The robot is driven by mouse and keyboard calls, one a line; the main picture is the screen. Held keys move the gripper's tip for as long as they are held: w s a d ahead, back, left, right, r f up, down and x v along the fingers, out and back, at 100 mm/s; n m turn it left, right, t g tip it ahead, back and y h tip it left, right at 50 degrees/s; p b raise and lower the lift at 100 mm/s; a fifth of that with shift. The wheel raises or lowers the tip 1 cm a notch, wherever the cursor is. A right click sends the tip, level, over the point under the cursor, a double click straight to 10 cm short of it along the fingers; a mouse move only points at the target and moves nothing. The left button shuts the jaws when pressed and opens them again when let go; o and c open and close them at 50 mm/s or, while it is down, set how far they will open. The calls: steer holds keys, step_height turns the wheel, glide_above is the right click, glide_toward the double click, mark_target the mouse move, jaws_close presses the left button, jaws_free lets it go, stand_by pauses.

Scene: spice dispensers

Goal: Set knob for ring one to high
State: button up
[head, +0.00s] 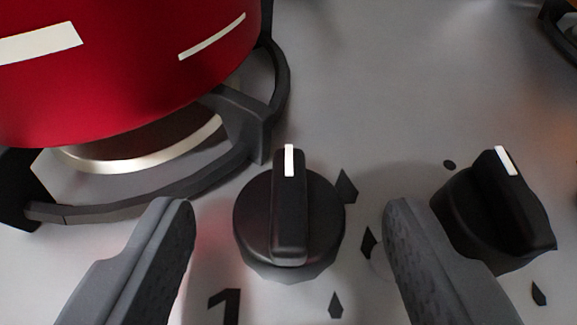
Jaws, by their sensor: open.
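The knob for ring one (255,225) is a round black dial with a raised grip bar and a white pointer line. Its pointer faces straight away from me, to the top of the picture. A black "1" is printed on the panel just below it, partly cut off by the frame edge. Black drop-shaped marks lie around its right side. My gripper (290,222) is open, with one grey finger on each side of the knob. A gap shows between each finger and the knob in this view.
A second black knob (495,215) stands at the right, close to my right finger. A red pot (130,60) sits on a black burner grate (265,125) at the upper left. The grey stove top (380,70) is clear at the upper middle.

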steer(key=shift+w+f, duration=0.3)
steer(key=shift+w, duration=0.35)
steer(key=c, duration=1)
steer(key=shift+o, duration=0.2)
steer(key=shift+w+a+r+p, duration=0.1)
steer(key=shift+r+p, duration=0.3)
steer(key=shift+p, duration=0.2)
steer(key=shift+a+m+h+p, duration=0.1)
steer(key=shift+m+h+p, duration=0.3)
steer(key=shift+p, duration=0.2)
